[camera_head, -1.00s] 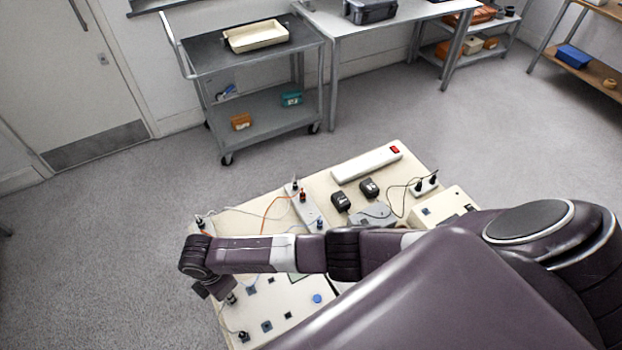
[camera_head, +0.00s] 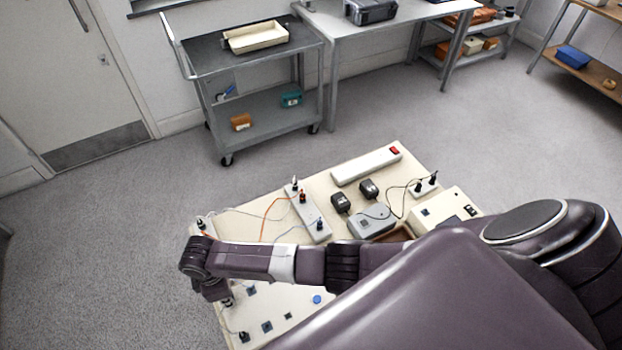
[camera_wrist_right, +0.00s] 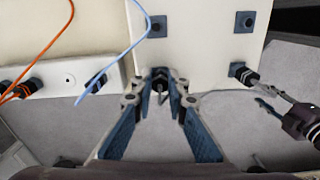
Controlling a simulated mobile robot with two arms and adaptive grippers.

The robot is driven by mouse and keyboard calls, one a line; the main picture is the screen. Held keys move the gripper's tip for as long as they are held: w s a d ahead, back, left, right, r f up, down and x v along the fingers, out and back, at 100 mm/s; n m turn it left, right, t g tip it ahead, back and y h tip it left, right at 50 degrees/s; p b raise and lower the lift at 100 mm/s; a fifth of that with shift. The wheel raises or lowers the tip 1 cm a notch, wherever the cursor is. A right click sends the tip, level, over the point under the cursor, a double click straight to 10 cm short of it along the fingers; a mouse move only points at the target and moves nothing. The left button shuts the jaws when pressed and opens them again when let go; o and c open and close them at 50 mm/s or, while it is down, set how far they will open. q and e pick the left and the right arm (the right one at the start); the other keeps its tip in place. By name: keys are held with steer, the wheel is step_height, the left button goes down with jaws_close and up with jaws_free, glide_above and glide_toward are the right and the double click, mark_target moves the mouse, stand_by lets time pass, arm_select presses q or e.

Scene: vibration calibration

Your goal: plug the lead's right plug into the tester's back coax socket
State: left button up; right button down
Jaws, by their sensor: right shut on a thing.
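My right arm reaches from the right across the bench in the head view, with its right gripper (camera_head: 227,300) low at the left edge of a cream box. In the right wrist view, the blue-padded fingers of this gripper (camera_wrist_right: 162,88) are shut on a small dark plug (camera_wrist_right: 160,74). The plug is at the near edge of the cream box (camera_wrist_right: 198,45); whether it is seated in a socket or only against it cannot be told. A thin piece hangs below it. Dark square sockets (camera_wrist_right: 157,27) show on the box face.
A black plug (camera_wrist_right: 243,73) sits at the box's edge to the right, beside a dark, unclear fitting (camera_wrist_right: 303,122). A white strip (camera_wrist_right: 60,82) with orange and blue leads lies left. The head view shows black adapters (camera_head: 369,190) and a power strip (camera_head: 366,165).

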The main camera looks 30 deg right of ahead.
steer(key=shift+m, duration=0.3)
steer(key=m, duration=0.4)
steer(key=c, duration=1.8)
jaws_free()
steer(key=shift+r, duration=2.5)
